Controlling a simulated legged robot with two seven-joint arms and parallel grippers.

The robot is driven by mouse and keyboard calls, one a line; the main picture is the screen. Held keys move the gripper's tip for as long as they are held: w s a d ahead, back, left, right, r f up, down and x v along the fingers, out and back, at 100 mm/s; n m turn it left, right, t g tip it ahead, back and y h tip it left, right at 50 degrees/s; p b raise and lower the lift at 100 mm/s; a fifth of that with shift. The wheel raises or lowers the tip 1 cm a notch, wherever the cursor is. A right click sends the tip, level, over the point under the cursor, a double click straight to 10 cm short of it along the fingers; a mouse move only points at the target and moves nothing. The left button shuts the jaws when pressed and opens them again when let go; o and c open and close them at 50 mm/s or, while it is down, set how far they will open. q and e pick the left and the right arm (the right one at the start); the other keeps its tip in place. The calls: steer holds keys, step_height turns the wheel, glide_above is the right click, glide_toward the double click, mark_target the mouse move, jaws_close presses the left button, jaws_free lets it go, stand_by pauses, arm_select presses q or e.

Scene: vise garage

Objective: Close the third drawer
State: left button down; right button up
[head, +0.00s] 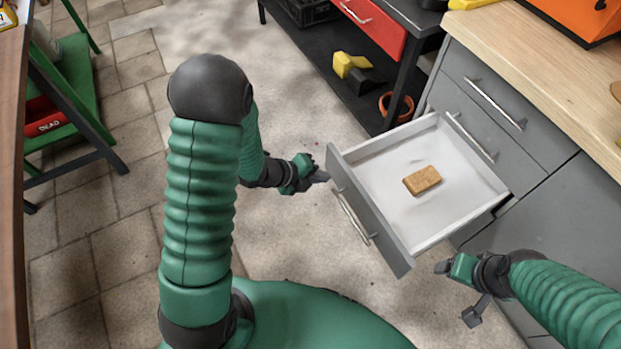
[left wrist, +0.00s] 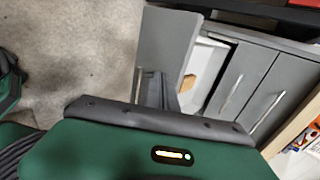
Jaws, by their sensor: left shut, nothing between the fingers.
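The open drawer (head: 372,221) is grey with a white interior and a bar handle on its front. It is pulled well out of the grey cabinet, below two shut drawers. A brown block (head: 422,180) lies inside it. My left gripper (head: 322,176) is shut and empty, at the far left corner of the drawer front; I cannot tell whether it touches. In the left wrist view the drawer front (left wrist: 166,42) stands just beyond the left fingers (left wrist: 157,90). My right gripper (head: 443,268) is right of the drawer's near corner, apart from it; its jaw opening is unclear.
The grey cabinet (head: 532,200) has a wooden top (head: 555,60) with an orange box (head: 580,18). A dark bench with a red drawer (head: 372,25) stands beyond. A green step stool (head: 75,95) is at the left. The tiled floor before the drawer is clear.

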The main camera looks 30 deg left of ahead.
mark_target(344, 172)
arm_select(q)
steer(key=w+d, duration=0.2)
steer(key=w, duration=0.1)
steer(key=shift+d+f, duration=0.15)
steer(key=shift+w+d, duration=0.25)
steer(key=shift+d, duration=0.05)
arm_select(e)
steer(key=shift+d+f, duration=0.2)
steer(key=shift+f, duration=0.4)
arm_select(q)
steer(key=shift+a, duration=0.1)
arm_select(e)
steer(key=shift+a, duration=0.2)
